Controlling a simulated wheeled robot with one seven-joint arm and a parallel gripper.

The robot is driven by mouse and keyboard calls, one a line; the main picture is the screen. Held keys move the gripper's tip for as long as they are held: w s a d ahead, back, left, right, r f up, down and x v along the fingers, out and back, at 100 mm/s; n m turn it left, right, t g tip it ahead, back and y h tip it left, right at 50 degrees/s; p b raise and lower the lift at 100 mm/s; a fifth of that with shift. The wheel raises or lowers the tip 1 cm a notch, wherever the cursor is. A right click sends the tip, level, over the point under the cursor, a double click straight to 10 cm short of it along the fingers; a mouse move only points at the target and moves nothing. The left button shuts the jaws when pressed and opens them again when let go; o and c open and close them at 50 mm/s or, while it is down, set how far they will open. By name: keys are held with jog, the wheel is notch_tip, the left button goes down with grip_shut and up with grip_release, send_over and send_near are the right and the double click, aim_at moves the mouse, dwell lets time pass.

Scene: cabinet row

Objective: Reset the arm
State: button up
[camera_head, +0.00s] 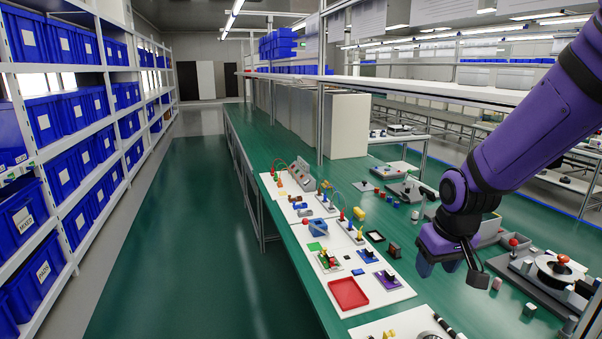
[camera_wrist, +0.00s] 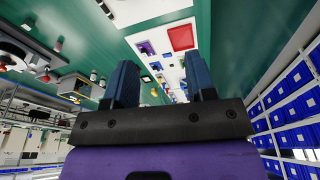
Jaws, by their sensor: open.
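My gripper (camera_head: 449,266) hangs at the end of my purple arm over the right side of the green workbench (camera_head: 460,299) in the head view. In the wrist view my gripper (camera_wrist: 160,85) shows two dark blue fingers set wide apart, with nothing between them. The fingers are open and empty. A red tray (camera_head: 348,293) lies on a white board to the left of my gripper. The red tray also shows in the wrist view (camera_wrist: 181,38), beyond the fingers.
White boards with small coloured parts line the bench's left edge. A grey device with a red knob (camera_head: 562,262) stands right of my gripper. White cabinets (camera_head: 347,125) stand farther back. Shelves with blue bins (camera_head: 45,120) line the left, across a clear green aisle (camera_head: 170,240).

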jog(key=s+d+r+m+t, duration=0.2)
jog(key=s+d+r, duration=0.1)
jog(key=s+r, duration=1.4)
jog(key=shift+s+d+r+t, duration=0.25)
jog(key=shift+s+d+t, duration=0.15)
jog(key=shift+s, duration=0.5)
jog(key=shift+c, duration=0.5)
